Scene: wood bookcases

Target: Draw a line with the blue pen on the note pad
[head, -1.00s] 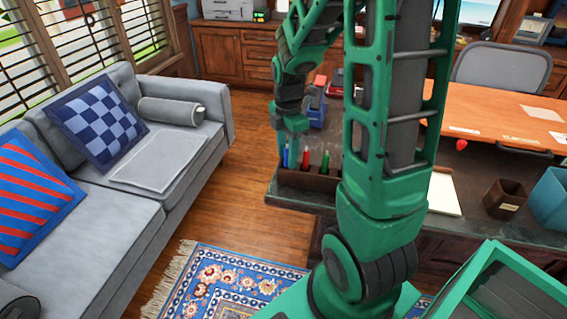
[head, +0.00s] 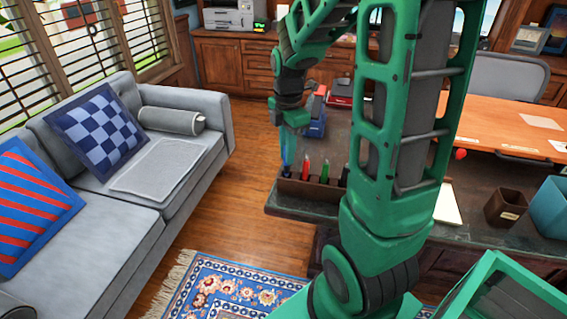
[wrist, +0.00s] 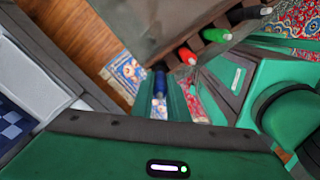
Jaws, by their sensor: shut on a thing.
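The blue pen (head: 286,160) stands upright at the left end of the dark pen holder (head: 322,195). My gripper (head: 289,140) is above it and shut on its upper part. In the wrist view the blue pen (wrist: 160,84) shows between my fingers, beside the end of the holder. I cannot tell whether its lower end is clear of its slot. The white note pad (head: 447,205) lies on the dark desk to the right, its left side hidden by my arm.
A red pen (head: 306,167), a green pen (head: 324,170) and a black pen stand in the holder. A brown cup (head: 505,204) and teal bin (head: 551,200) are right of the pad. A blue object (head: 316,118) lies behind the holder. A grey sofa (head: 100,235) stands left.

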